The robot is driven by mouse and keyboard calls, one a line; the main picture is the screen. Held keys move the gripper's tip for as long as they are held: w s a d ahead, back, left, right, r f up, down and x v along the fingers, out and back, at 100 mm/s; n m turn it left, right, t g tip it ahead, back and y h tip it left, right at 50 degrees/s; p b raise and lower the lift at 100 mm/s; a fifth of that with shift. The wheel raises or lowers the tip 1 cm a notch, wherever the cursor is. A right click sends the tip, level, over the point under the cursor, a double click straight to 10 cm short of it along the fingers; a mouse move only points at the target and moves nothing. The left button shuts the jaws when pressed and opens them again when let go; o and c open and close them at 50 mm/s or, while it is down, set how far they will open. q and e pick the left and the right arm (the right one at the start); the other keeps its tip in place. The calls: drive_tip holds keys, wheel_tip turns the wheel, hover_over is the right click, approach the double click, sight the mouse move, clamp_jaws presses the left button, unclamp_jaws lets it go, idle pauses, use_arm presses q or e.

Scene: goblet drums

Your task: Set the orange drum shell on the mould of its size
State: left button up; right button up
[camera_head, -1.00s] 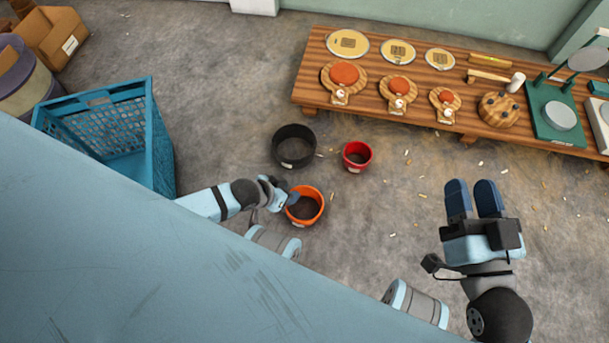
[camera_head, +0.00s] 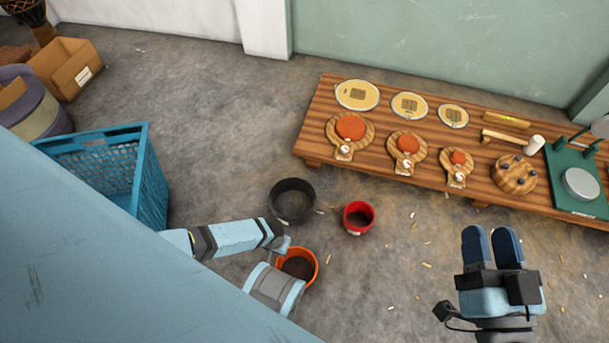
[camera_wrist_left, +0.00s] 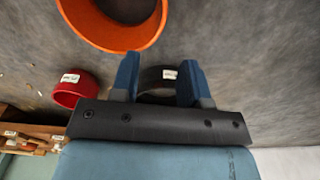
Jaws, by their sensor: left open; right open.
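The orange drum shell (camera_head: 313,258) stands on the floor, its dark inside facing up. My left gripper (camera_head: 284,244) is at its upper-left rim in the head view, the fingers hard to make out there. In the left wrist view the open fingers (camera_wrist_left: 158,82) have nothing held between them, and the orange shell (camera_wrist_left: 92,30) lies beyond their tips. Three round moulds with orange-brown centres sit on the wooden bench: large (camera_head: 365,139), middle (camera_head: 418,152) and small (camera_head: 468,168). My right gripper (camera_head: 491,248) is open and empty over the floor at right.
A black shell (camera_head: 274,205) and a red shell (camera_head: 347,222) stand on the floor between the orange shell and the bench (camera_head: 330,98). A blue crate (camera_head: 152,185) is at left. Wood chips litter the floor. Drum heads, a mallet and a green press lie on the bench.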

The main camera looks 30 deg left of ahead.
use_arm(q)
drive_tip(key=shift+w+f+b, duration=0.35)
drive_tip(key=shift+f+b, duration=0.2)
drive_tip(key=shift+f, duration=0.35)
wheel_tip(320, 180, down, 7)
drive_tip(key=b, duration=0.4)
drive_tip(key=shift+s+b, duration=0.15)
drive_tip(key=shift+b, duration=0.15)
drive_tip(key=shift+f+b, duration=0.3)
drive_tip(key=shift+f, duration=0.1)
drive_tip(key=f+b, duration=0.3)
drive_tip(key=shift+s+f, duration=0.25)
drive_tip(key=shift+f, duration=0.05)
drive_tip(key=shift+f+b, duration=0.3)
drive_tip(key=shift+f, duration=0.15)
drive_tip(key=shift+r, duration=0.1)
use_arm(e)
wheel_tip(320, 180, down, 7)
drive_tip(key=w+n+g, duration=0.1)
drive_tip(key=w+n, duration=0.2)
drive_tip(key=shift+d+n+g+y, duration=0.3)
drive_tip(key=shift+d, duration=0.1)
use_arm(q)
drive_tip(key=shift+c, duration=0.2)
clamp_jaws()
use_arm(e)
drive_tip(key=shift+s, duration=0.1)
